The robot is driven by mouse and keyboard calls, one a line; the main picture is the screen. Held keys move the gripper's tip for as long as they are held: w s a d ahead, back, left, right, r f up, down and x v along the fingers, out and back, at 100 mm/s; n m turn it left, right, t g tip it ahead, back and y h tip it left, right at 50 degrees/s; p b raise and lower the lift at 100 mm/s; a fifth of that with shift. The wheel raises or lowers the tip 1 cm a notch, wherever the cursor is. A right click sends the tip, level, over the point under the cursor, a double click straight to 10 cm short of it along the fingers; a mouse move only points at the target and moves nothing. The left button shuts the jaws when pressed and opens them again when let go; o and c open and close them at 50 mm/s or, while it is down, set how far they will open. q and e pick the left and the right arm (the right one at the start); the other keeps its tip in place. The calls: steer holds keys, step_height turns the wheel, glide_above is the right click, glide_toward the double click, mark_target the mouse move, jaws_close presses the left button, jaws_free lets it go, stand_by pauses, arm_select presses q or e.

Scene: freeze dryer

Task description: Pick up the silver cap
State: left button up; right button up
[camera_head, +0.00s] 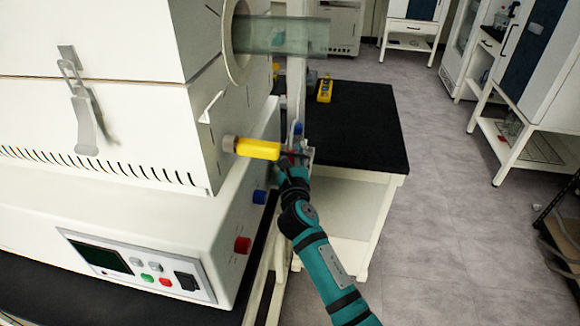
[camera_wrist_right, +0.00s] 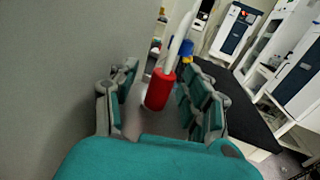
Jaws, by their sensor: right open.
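I cannot make out a separate silver cap for certain. A small grey round piece (camera_head: 229,143) sits at the left end of a yellow part (camera_head: 257,149) on the side of the white machine. My right gripper (camera_head: 294,160) is beside the right end of that yellow part. In the right wrist view my right gripper (camera_wrist_right: 160,76) is open, with its fingers on either side of a red cylinder (camera_wrist_right: 160,91). A white tube rises from this cylinder. I cannot tell whether the fingers touch it. My left gripper is not in view.
The white freeze dryer (camera_head: 130,115) fills the left, with a glass tube (camera_head: 285,37) projecting above my right gripper. A black-topped table (camera_head: 365,125) stands behind, with a yellow device (camera_head: 324,90) on it.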

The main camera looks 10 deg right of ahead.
jaws_close()
stand_by(0.3)
stand_by(0.4)
